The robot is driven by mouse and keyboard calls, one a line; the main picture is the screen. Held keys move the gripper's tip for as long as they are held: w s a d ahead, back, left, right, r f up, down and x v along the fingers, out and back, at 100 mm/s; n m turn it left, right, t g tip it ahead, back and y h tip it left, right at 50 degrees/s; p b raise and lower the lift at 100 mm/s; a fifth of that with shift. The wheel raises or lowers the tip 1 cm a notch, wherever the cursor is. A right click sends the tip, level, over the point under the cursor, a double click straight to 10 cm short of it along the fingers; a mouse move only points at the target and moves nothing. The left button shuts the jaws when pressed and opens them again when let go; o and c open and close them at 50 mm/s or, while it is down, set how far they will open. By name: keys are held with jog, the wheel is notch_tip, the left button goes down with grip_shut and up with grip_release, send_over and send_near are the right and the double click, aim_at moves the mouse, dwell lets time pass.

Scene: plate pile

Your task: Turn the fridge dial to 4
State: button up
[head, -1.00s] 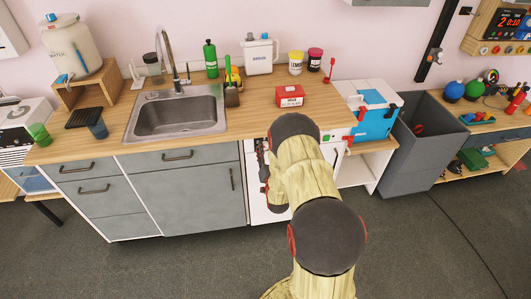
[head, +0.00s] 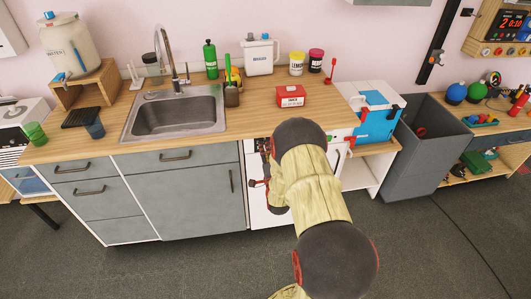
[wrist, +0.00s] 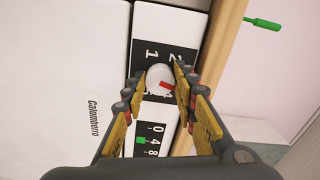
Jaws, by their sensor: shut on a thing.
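The dial (wrist: 160,78) is a pale round knob with a red mark, on a black and white panel in the wrist view. The red mark points toward the lower right of the picture. The digits 1 and 2 show above it. My gripper (wrist: 158,83) is shut on the dial, one finger on each side. The white fridge front (wrist: 75,80) bears sideways lettering. In the head view the white fridge front (head: 258,215) shows under the counter, and my arm hides the dial.
A lower black strip (wrist: 158,139) carries 0, 4 and 8 with a green marker beside it. A wooden edge (wrist: 218,45) and a green peg (wrist: 262,24) lie to the right. In the head view a red box (head: 291,96) stands on the wooden counter (head: 255,122) above.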

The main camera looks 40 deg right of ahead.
jog(key=m+b, duration=0.2)
jog(key=m, duration=0.6)
jog(key=shift+m, duration=0.4)
dwell(0.4)
jog(key=o, duration=1.1)
jog(key=shift+o, duration=0.3)
jog(key=v, duration=1.2)
jog(key=shift+d, duration=0.1)
